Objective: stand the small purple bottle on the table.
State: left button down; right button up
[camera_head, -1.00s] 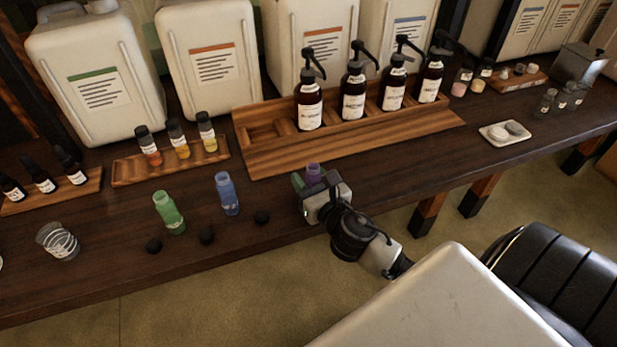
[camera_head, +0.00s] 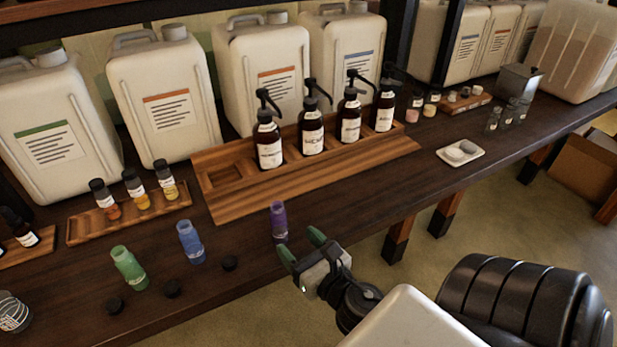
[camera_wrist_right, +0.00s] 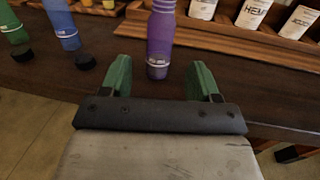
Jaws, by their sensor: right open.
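The small purple bottle (camera_head: 279,222) stands upright on the dark wooden table (camera_head: 330,193), near its front edge. It also shows in the right wrist view (camera_wrist_right: 160,35), ahead of the fingertips and between their lines. My right gripper (camera_head: 300,247) is open and empty, with green fingers spread. It is just in front of the bottle and apart from it. In the right wrist view the open fingers (camera_wrist_right: 160,75) have clear space between them. My left gripper is not in view.
A green bottle (camera_head: 129,269) and a blue bottle (camera_head: 190,242) stand to the left, with black caps (camera_head: 229,263) near them. Behind is a wooden rack (camera_head: 235,205) with several pump bottles (camera_head: 312,132). A white dish (camera_head: 460,153) lies to the right.

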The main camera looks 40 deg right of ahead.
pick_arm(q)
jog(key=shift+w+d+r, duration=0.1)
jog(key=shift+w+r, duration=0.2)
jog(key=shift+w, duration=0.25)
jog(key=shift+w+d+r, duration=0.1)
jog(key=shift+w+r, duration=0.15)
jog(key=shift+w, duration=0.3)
pick_arm(e)
jog(key=s, duration=0.2)
jog(key=shift+s+a, duration=0.1)
jog(key=shift+s, duration=0.3)
